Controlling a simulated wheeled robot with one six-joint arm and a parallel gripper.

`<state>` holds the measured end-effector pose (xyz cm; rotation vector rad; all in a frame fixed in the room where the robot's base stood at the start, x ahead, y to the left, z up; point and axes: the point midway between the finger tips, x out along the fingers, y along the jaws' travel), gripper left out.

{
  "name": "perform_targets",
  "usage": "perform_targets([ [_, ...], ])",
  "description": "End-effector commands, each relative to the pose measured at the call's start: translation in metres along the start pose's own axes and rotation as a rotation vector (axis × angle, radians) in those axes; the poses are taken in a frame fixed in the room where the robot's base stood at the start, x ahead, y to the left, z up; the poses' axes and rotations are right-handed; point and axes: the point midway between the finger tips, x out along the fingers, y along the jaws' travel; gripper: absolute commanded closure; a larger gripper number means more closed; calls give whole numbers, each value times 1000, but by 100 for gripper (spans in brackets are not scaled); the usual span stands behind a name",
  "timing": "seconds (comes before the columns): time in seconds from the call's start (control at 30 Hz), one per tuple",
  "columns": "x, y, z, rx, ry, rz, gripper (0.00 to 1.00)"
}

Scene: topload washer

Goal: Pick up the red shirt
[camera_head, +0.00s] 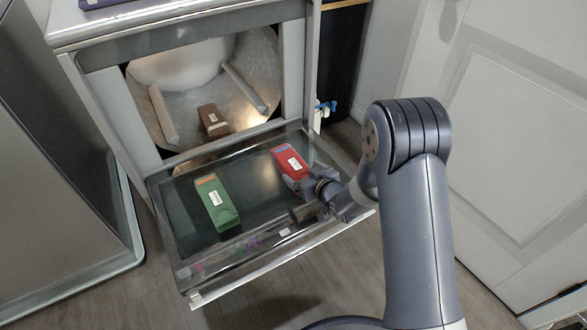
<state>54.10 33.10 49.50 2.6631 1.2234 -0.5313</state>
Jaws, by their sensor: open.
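The red shirt (289,160) shows as a flat, folded red block with a white label. It lies on the right part of the lowered glass door of the washer (245,174). My gripper (300,197) is open at the near right end of the red shirt. One finger reaches close to or over the shirt's near end; I cannot tell whether it touches. The other finger is nearer the door's front edge. The gripper partly hides the shirt's near end.
A green folded block (222,212) with a label lies on the door to the left. A brown block (212,120) sits inside the drum (190,105). A panelled white door (520,150) stands at the right. A grey cabinet (50,180) stands at the left.

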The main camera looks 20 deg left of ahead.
Motion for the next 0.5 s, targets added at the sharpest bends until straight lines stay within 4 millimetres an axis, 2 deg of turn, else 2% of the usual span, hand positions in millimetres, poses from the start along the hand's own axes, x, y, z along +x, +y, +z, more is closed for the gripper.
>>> perform_targets([
  [0.3,43,2,1,-1,0,-1,13],
  [0.5,50,2,-1,0,0,0,13],
])
